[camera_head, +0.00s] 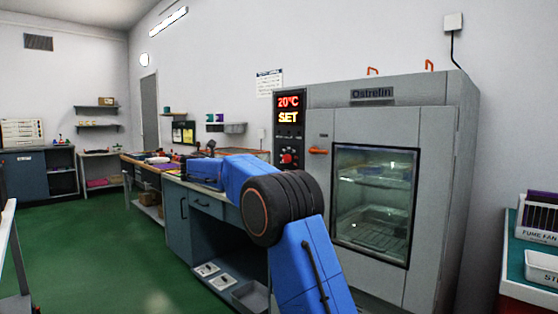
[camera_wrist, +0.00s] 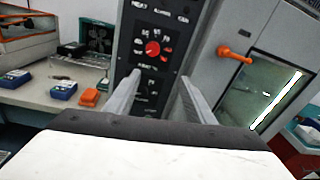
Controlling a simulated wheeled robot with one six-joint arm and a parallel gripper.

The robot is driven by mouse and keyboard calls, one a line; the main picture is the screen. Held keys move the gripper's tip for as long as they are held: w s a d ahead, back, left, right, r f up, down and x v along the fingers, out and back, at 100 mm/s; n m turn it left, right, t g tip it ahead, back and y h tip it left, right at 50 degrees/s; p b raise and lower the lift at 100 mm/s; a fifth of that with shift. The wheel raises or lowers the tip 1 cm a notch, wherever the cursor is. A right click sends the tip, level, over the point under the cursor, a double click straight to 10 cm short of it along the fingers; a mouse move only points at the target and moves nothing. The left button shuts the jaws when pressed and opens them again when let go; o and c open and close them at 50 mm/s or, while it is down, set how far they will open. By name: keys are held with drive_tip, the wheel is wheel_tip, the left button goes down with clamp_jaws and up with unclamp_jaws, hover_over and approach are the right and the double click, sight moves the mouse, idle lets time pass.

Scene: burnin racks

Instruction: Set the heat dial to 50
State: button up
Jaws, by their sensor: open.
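The heat dial is a red round knob (camera_wrist: 152,48) on the dark control panel (camera_wrist: 140,20) of a grey oven; printed labels ring it, too small to read surely. The dial also shows in the head view (camera_head: 287,158), on the panel below a red display (camera_head: 288,109) that reads 20°C and SET. My gripper (camera_wrist: 157,82) is open and empty in the wrist view, its two fingers pointing toward the panel, with the dial beyond and between them, apart from both. In the head view my blue arm hides part of the bench, and my fingertips cannot be made out.
An orange door handle (camera_wrist: 234,55) juts out right of the panel. The oven door has a glass window (camera_head: 374,203). Left of the panel, a bench (camera_wrist: 40,95) holds blue boxes (camera_wrist: 63,90) and an orange block (camera_wrist: 90,97). Green floor (camera_head: 110,250) lies open at left.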

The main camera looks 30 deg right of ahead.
drive_tip(key=w, duration=0.2)
approach(285, 158)
drive_tip(key=shift+n+h, duration=0.3)
drive_tip(key=x, duration=0.7)
drive_tip(key=shift+w+d+f, duration=0.2)
drive_tip(key=shift+d+f, duration=0.05)
drive_tip(key=shift+d, duration=0.05)
drive_tip(key=c, duration=1.1)
